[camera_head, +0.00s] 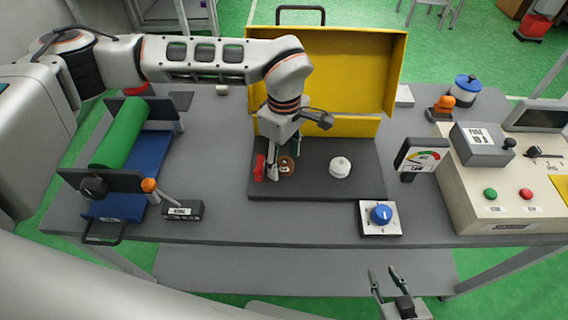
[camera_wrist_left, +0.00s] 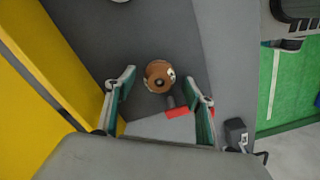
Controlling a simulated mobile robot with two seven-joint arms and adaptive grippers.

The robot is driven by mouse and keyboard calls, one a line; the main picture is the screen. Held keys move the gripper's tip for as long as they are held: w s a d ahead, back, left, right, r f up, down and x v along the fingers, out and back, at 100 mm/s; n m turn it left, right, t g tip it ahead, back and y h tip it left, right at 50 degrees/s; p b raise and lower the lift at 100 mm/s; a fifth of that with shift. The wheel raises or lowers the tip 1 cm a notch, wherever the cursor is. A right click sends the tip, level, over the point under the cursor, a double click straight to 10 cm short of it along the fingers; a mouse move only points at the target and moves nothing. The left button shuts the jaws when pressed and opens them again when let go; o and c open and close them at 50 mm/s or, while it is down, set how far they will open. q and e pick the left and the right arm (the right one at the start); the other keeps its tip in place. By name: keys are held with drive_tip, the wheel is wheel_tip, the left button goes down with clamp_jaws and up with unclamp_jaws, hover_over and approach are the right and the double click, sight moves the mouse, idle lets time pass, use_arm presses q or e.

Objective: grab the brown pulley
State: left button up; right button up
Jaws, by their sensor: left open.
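The brown pulley (camera_head: 288,164) lies on the dark mat (camera_head: 310,190) in front of the yellow panel. In the left wrist view the pulley (camera_wrist_left: 155,70) shows as a brown disc with a pale spot, just beyond the fingertips. My left gripper (camera_head: 284,160) reaches down over the pulley from above, open. In the left wrist view its fingers (camera_wrist_left: 159,78) are spread to either side of the pulley, with nothing held. Whether a finger touches it I cannot tell. My right gripper (camera_head: 384,272) is open and empty at the bottom, in front of the table.
A small red part (camera_head: 259,168) lies close left of the pulley. A white round part (camera_head: 340,167) sits to its right on the mat. The yellow panel (camera_head: 340,70) stands behind. A blue-knob box (camera_head: 381,216) and a control console (camera_head: 500,185) are to the right.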

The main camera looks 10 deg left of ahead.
use_arm(q)
drive_tip(key=shift+f, duration=0.5)
drive_tip(key=c, duration=1.2)
drive_tip(key=shift+r, duration=0.1)
